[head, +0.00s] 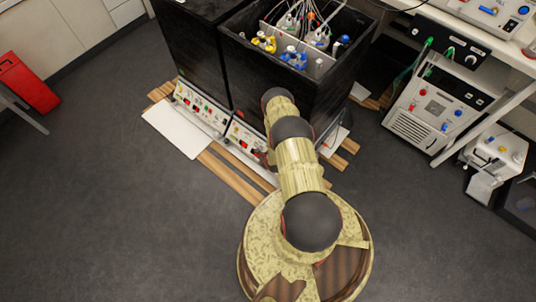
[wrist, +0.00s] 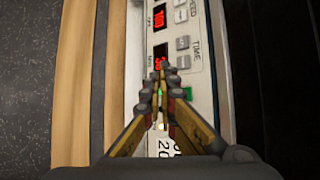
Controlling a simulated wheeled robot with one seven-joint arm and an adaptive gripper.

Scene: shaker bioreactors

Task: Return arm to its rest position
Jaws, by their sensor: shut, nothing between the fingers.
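My gripper (wrist: 168,72) is shut and empty in the wrist view. Its fingertips are together in front of a white control panel (wrist: 198,60) with red digits, grey buttons and the word TIME. A green light (wrist: 188,94) shows beside the fingers. I cannot tell whether the fingertips touch the panel. In the head view my arm reaches forward from my base to the front of a black shaker box (head: 292,95), and the arm hides the gripper there. The same control panel (head: 243,137) shows low on the box's front.
A second black shaker (head: 190,50) stands at the left. Wooden slats (head: 235,178) and a white plate (head: 176,128) lie in front. Bottles and tubes (head: 290,45) fill the open box. White instruments (head: 437,112) stand at right, a red case (head: 25,82) at left. Grey floor (head: 110,220) is clear at left.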

